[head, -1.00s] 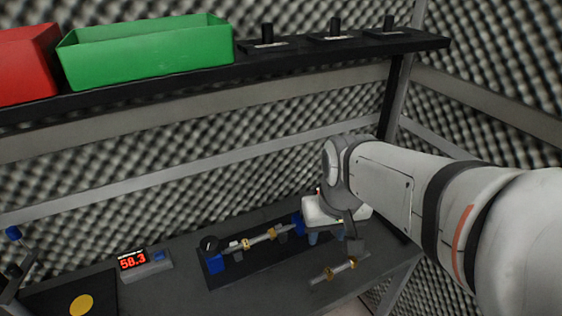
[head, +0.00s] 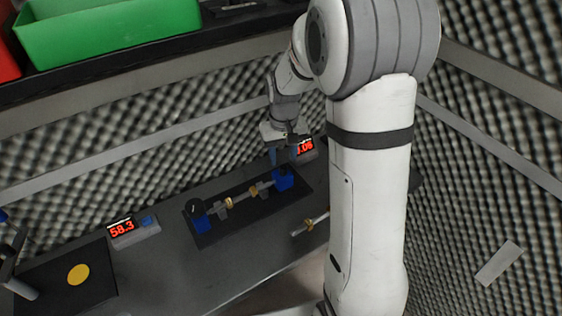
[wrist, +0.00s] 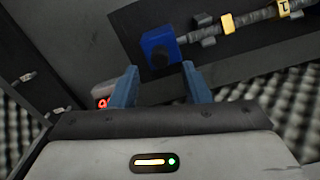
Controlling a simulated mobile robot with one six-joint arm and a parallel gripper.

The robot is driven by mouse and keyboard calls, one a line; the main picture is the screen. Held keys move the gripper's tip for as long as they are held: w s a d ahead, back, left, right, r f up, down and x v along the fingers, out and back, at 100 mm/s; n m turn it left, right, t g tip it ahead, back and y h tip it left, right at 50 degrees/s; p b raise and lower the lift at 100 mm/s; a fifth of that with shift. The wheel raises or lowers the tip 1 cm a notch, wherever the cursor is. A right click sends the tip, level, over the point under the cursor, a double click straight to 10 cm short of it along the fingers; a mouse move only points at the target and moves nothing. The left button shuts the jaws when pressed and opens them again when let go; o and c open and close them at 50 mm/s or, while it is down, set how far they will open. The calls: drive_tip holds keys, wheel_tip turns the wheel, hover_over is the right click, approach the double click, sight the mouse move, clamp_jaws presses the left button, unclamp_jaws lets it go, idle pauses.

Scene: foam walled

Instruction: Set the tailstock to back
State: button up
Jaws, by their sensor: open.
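The blue end block (head: 283,181), which looks like the tailstock, sits at the right end of the dark fixture plate (head: 262,208). It also shows in the wrist view (wrist: 153,42), with a dark knob (wrist: 160,59) on its near side. A shaft with yellow tags (head: 240,198) runs from it to the other blue block (head: 200,222), which has a black round dial. My gripper (head: 284,160) is open just above and behind the right block. In the wrist view its blue fingers (wrist: 165,70) lie either side of the knob; whether they reach its depth I cannot tell.
A red-digit display (head: 304,147) stands close behind my gripper; another (head: 130,227) is left of the plate. A loose tagged shaft (head: 311,222) lies in front, partly hidden by my arm. A shelf with a green bin (head: 110,35) overhangs the back.

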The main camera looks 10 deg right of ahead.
sight(283, 167)
drive_tip(key=shift+f, duration=1.9)
clamp_jaws()
